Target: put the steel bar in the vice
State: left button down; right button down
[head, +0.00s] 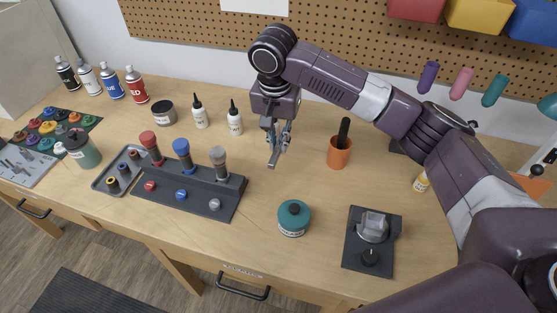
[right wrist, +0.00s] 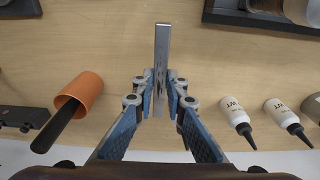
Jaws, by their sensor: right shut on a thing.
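My right gripper (head: 278,135) is shut on the steel bar (head: 273,159) and holds it above the middle of the workbench. In the right wrist view, the gripper's blue-sided fingers (right wrist: 160,92) pinch the bar (right wrist: 162,48) near one end, and the rest of it sticks out beyond the tips. The vice (head: 372,226) is a small light-grey block on a dark base plate with a black knob, at the front right of the bench. It stands apart from the bar, to the right and nearer. My left gripper is not in view.
An orange cup (head: 339,153) with a black-handled tool stands right of the gripper. A teal jar (head: 294,217) sits between a dark tool rack (head: 187,192) and the vice. White dropper bottles (head: 235,119) stand left of the gripper. Bare wood (head: 320,190) lies between cup and jar.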

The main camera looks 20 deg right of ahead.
aim_at(279, 170)
jog(key=shift+f+p, duration=0.45)
jog(key=shift+f, duration=3.55)
jog(key=c, duration=2)
grip_release()
jog(key=shift+f, duration=0.1)
jog(key=shift+o, duration=0.2)
